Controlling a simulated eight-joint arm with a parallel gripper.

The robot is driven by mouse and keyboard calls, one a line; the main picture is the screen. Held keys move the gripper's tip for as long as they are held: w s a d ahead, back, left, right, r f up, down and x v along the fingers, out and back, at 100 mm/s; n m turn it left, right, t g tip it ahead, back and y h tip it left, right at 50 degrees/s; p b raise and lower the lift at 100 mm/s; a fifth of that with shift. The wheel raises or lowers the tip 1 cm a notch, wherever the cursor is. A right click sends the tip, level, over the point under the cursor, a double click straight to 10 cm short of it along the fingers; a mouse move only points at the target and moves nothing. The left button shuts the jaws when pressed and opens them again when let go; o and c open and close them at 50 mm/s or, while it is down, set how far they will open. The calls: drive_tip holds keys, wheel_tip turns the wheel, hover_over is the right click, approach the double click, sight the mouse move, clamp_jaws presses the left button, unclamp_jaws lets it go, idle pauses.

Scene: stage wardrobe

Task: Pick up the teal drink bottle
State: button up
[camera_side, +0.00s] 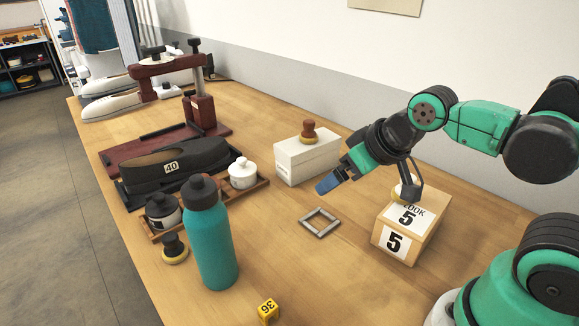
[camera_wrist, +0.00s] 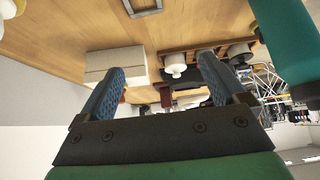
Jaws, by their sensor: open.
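The teal drink bottle (camera_side: 211,243) stands upright on the wooden table, with a dark grey cap, near the front left in the side view. In the wrist view the bottle (camera_wrist: 286,40) shows at the upper right, partly cut off by the frame. My gripper (camera_side: 328,184) is above the table, to the right of the bottle and well apart from it. In the wrist view its two blue fingers (camera_wrist: 160,82) are spread, with nothing between them. In the side view the fingers overlap.
A white box (camera_side: 307,163) with a brown-knobbed stamp stands behind my gripper. A wooden block marked 5 (camera_side: 397,243) is below my arm. A square frame (camera_side: 319,223) lies flat on the table. A tray (camera_side: 262,183) with jars, a yellow-rimmed brush (camera_side: 174,249) and a yellow marker (camera_side: 268,309) are near the bottle.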

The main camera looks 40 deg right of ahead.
drive_tip(key=m+g+y, duration=0.4)
drive_tip(key=m+y, duration=0.9)
drive_tip(key=m, duration=0.8)
approach(203, 216)
drive_tip(key=w+a+f, duration=0.3)
drive_tip(key=f, duration=0.1)
drive_tip(key=shift+x, duration=2.9)
drive_tip(key=shift+r, duration=0.15)
clamp_jaws()
